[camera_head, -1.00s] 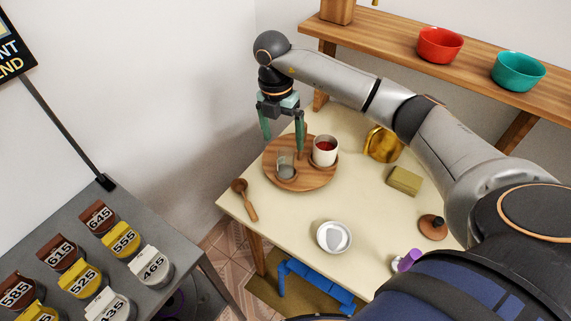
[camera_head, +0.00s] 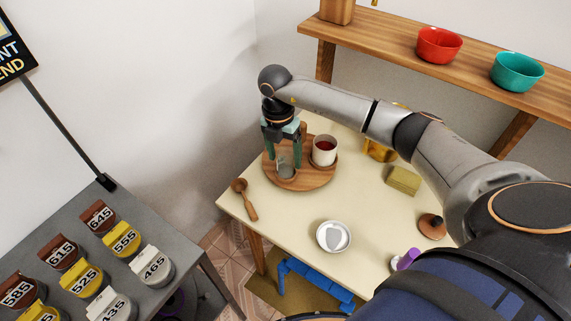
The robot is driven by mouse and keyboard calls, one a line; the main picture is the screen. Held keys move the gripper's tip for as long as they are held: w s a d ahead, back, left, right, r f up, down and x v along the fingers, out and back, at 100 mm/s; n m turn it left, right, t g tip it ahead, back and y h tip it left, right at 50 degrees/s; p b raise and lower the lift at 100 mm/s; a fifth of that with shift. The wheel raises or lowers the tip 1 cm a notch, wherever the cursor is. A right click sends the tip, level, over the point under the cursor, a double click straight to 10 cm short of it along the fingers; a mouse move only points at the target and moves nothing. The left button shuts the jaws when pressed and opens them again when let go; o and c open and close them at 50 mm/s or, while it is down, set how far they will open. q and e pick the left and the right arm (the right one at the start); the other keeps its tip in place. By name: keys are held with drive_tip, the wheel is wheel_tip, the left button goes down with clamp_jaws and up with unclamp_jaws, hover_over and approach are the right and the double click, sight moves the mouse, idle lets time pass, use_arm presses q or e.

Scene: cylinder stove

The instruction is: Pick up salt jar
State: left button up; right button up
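A small clear grey jar (camera_head: 286,170), which seems to be the salt jar, stands upright on a round wooden tray (camera_head: 315,181) at the table's far left. My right gripper (camera_head: 284,156) points down over it, with one finger on each side of its upper part. The fingers are apart; whether they touch the jar I cannot tell. The gripper partly hides the jar's top. My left gripper is not in view.
A white cup (camera_head: 324,150) with red contents stands close to the right of the jar on the tray. A wooden spoon (camera_head: 246,200), a white bowl (camera_head: 334,237) and a yellow-green block (camera_head: 404,180) lie on the table. A wooden shelf (camera_head: 400,38) rises behind.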

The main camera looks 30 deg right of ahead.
clamp_jaws()
idle(0.4)
drive_tip(key=shift+r, duration=0.1)
